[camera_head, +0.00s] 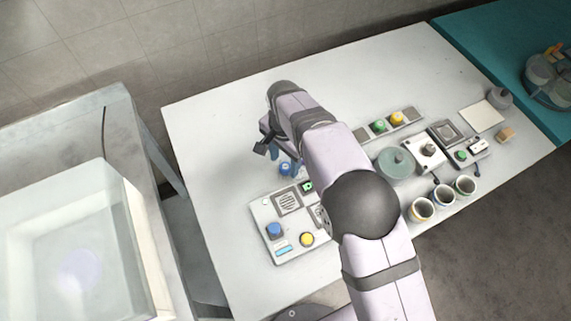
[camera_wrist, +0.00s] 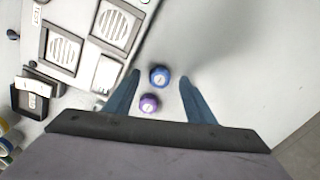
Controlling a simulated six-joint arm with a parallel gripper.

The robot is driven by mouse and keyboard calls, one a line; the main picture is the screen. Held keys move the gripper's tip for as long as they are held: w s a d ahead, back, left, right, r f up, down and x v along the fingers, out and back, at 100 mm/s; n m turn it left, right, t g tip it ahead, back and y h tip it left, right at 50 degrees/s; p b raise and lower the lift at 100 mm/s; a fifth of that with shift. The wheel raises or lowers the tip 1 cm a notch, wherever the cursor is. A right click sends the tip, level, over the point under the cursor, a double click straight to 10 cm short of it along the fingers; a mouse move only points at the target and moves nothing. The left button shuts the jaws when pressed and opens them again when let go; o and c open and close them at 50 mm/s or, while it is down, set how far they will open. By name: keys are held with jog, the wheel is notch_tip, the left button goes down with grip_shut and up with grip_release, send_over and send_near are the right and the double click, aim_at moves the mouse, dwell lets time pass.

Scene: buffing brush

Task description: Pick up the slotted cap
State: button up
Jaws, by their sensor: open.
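My gripper (camera_wrist: 160,80) is open, with its two blue fingers spread apart over the white table. A small round blue cap (camera_wrist: 160,76) lies between the fingertips in the wrist view. A small round purple cap (camera_wrist: 149,103) lies just behind it, closer to the palm. Both have a pale mark on top; I cannot tell which has a slot. In the head view my gripper (camera_head: 274,152) hangs above the table, and the blue cap (camera_head: 285,169) shows beside its fingers. The purple cap is not clearly visible there.
A grey control panel (camera_head: 262,218) with a blue and a yellow button lies close by. A green round lid (camera_head: 395,163), several cups (camera_head: 421,209) and small devices stand at right. A clear bin (camera_head: 140,230) is at left. The table's back left is clear.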

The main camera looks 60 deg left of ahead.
jog(key=shift+f, duration=0.95)
jog(key=c, duration=1.1)
